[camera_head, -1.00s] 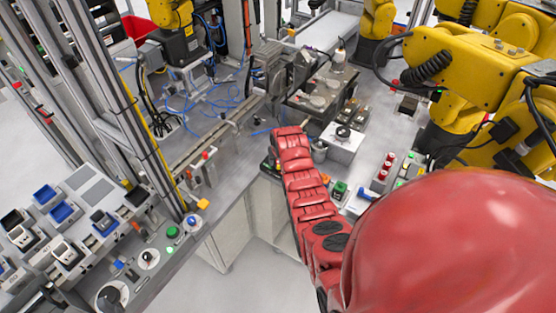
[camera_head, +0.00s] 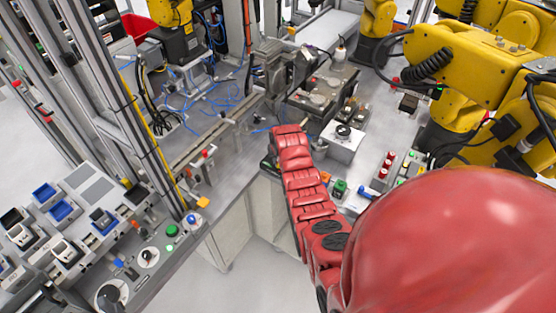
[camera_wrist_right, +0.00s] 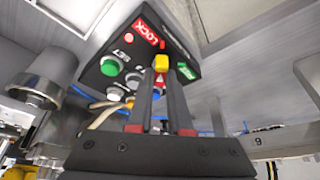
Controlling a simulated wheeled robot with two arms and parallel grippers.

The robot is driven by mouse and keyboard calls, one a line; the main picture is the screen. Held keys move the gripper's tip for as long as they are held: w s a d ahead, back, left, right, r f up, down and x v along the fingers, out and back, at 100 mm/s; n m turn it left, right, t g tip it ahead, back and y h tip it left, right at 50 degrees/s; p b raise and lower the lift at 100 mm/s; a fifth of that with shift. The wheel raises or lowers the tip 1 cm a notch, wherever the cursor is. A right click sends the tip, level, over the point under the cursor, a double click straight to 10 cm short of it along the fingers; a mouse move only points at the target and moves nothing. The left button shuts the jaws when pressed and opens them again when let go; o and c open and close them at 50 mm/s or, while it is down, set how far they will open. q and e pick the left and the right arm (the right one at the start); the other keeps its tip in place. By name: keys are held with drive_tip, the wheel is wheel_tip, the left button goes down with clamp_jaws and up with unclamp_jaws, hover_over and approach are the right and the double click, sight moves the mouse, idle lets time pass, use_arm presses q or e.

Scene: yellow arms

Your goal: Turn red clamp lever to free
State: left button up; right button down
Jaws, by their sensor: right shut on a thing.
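A black control box (camera_wrist_right: 95,75) fills the upper middle of the right wrist view, with a red LOCK label (camera_wrist_right: 145,32) and a green label (camera_wrist_right: 187,71) on it. My right gripper (camera_wrist_right: 161,75) is shut at the box between these labels. The clamp lever (camera_wrist_right: 160,79) shows only as a small red patch between the fingertips, with a yellow block (camera_wrist_right: 161,62) just beyond it. The fingers hide the rest of the lever. In the head view, my red right arm reaches down to the bench edge, where its gripper (camera_head: 270,162) is small and partly hidden. My left gripper is not in view.
The box also bears a green button (camera_wrist_right: 111,66) and other buttons. In the head view, yellow robot arms (camera_head: 470,70) stand at the right, and a button panel (camera_head: 150,255) at the lower left.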

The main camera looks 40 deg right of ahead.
drive_tip(key=m+g+h+b, duration=0.1)
drive_tip(key=m+b, duration=0.2)
drive_tip(key=b, duration=0.4)
drive_tip(key=m+g+b, duration=0.1)
drive_tip(key=m+b, duration=0.3)
drive_tip(key=b, duration=0.3)
drive_tip(key=f+m+g+h+b, duration=0.1)
drive_tip(key=m+b, duration=0.3)
drive_tip(key=b, duration=0.4)
drive_tip(key=shift+w+a+h, duration=0.25)
drive_tip(key=shift+h, duration=0.05)
drive_tip(key=shift+r+m+g+b, duration=0.4)
drive_tip(key=shift+r+m+b, duration=0.1)
drive_tip(key=shift+m, duration=0.4)
drive_tip(key=shift+m+g+b, duration=0.4)
drive_tip(key=shift+m+b, duration=0.05)
drive_tip(key=shift+m, duration=0.55)
drive_tip(key=c, duration=0.8)
unclamp_jaws()
drive_tip(key=shift+c, duration=0.2)
